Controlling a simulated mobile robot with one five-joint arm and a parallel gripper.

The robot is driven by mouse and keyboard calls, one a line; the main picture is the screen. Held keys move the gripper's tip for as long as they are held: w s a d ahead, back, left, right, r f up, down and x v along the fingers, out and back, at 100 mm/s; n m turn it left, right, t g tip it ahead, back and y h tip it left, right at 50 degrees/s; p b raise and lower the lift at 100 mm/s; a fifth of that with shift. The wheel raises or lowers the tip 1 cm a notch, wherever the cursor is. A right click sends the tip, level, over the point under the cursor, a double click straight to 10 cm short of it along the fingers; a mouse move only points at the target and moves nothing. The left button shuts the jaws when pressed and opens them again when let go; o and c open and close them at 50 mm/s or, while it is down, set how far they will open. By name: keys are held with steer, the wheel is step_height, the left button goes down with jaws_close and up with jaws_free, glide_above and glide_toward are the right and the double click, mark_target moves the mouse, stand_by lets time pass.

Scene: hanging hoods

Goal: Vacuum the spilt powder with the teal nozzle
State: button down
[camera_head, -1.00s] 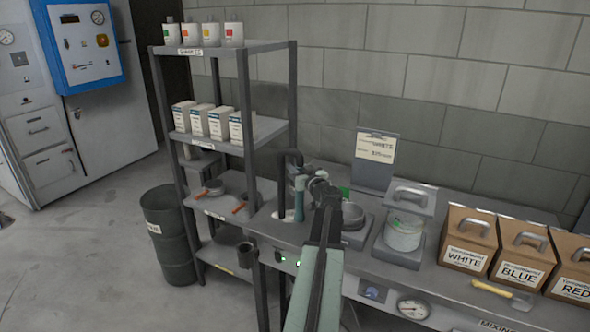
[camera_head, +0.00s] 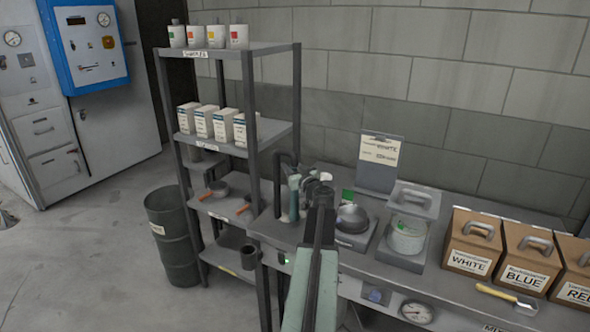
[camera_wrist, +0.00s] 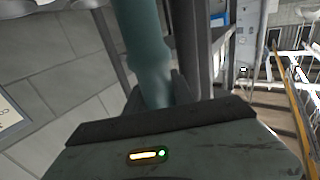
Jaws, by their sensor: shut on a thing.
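The teal nozzle (camera_head: 294,190) stands upright at the left end of the bench, beside a black bent hose (camera_head: 281,175). My gripper (camera_head: 312,186) reaches over the bench from the front and is at the nozzle. In the wrist view the teal nozzle (camera_wrist: 146,45) rises between the dark fingers of my gripper (camera_wrist: 158,92), which are shut on it. The nozzle's lower end is hidden in the wrist view. I cannot clearly make out the spilt powder; my arm covers part of the bench.
A dark bowl (camera_head: 352,218) on a scale and a lidded clear container (camera_head: 406,236) stand right of my gripper. Boxes marked WHITE (camera_head: 468,262) and BLUE (camera_head: 523,275) and a scoop (camera_head: 508,297) lie further right. A shelf rack (camera_head: 254,130) stands close on the left.

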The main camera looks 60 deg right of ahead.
steer(key=w, duration=0.5)
steer(key=shift+w, duration=0.2)
stand_by(0.3)
steer(key=shift+s+d, duration=0.1)
stand_by(0.4)
steer(key=s+d, duration=0.4)
steer(key=shift+s+d, duration=0.2)
steer(key=shift+s, duration=0.05)
stand_by(0.5)
stand_by(0.9)
step_height(320, 180, up, 7)
steer(key=p, duration=0.7)
stand_by(0.6)
